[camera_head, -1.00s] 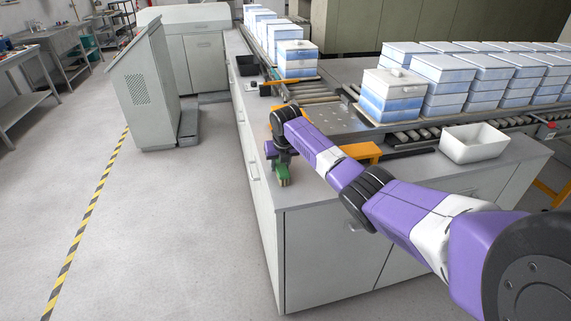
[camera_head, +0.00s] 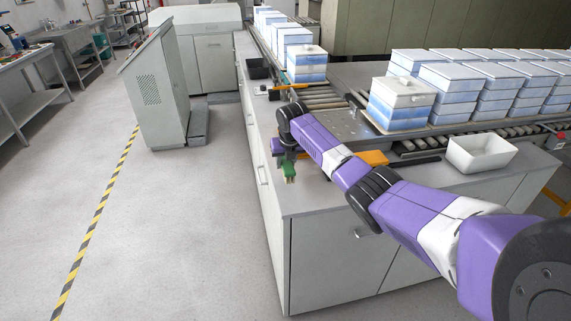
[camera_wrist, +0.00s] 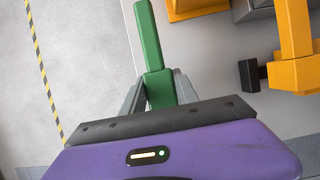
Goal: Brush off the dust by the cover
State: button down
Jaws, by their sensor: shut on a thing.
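My gripper (camera_head: 288,158) is shut on a green-handled brush (camera_head: 290,171), which hangs down above the left edge of the grey counter top. Pale bristles show at its lower end. In the wrist view, the green handle (camera_wrist: 148,35) runs up from between the grey fingers (camera_wrist: 160,90); the bristles are not visible there. A covered white and blue box (camera_head: 400,112) stands on the conveyor, to the right of and beyond my gripper. Another covered box (camera_head: 306,65) stands farther back. I cannot make out dust on either cover.
Several stacks of boxes (camera_head: 460,92) fill the conveyor at right. A white bin (camera_head: 480,154) sits on the counter (camera_head: 330,192). An orange bracket (camera_head: 372,158) lies close behind my arm; orange parts (camera_wrist: 290,72) show right of the brush. The floor (camera_head: 190,220) at left is clear.

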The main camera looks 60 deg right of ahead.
jog(key=shift+r+p, duration=0.4)
jog(key=shift+r, duration=0.45)
jog(key=shift+r+p, duration=1.15)
jog(key=shift+r, duration=0.35)
